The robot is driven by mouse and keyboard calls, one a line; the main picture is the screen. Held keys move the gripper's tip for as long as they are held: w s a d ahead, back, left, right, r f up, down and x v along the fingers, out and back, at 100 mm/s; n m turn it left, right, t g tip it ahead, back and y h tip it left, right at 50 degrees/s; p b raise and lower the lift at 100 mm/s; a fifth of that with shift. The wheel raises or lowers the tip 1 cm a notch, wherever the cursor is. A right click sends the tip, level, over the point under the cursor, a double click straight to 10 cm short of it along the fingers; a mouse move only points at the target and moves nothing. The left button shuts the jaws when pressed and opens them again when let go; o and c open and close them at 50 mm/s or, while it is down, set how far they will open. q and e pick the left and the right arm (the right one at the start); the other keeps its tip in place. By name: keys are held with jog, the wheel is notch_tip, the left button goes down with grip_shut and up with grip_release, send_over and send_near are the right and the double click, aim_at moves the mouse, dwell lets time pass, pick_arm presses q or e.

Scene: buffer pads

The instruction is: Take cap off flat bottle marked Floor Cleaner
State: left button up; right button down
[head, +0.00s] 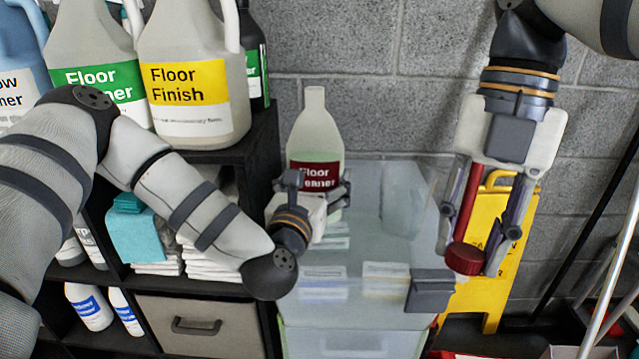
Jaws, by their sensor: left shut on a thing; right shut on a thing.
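The flat bottle (315,135), pale with a dark red label reading "Floor" and part of "Cleaner", stands upright on the translucent bin. Its narrow neck is bare, with no cap on it. My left gripper (318,198) is shut on the lower part of the bottle and hides part of the label. My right gripper (476,245) points down, to the right of the bottle and apart from it. It is shut on a dark red cap (466,259) at its fingertips. A red bar shows above the cap between the fingers.
A black shelf (262,150) at left bears large jugs, including Floor Finish (190,75). The translucent bin (385,190) has free room right of the bottle. A yellow folding sign (490,215) and poles stand at right.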

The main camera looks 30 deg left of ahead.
pick_arm(q)
jog(key=shift+s+d+r, duration=0.1)
jog(key=shift+s+r, duration=0.05)
jog(key=shift+r, duration=0.05)
jog(key=shift+f, duration=0.15)
jog(key=o, duration=2.1)
jog(key=shift+f, duration=0.1)
jog(key=shift+o, duration=1.1)
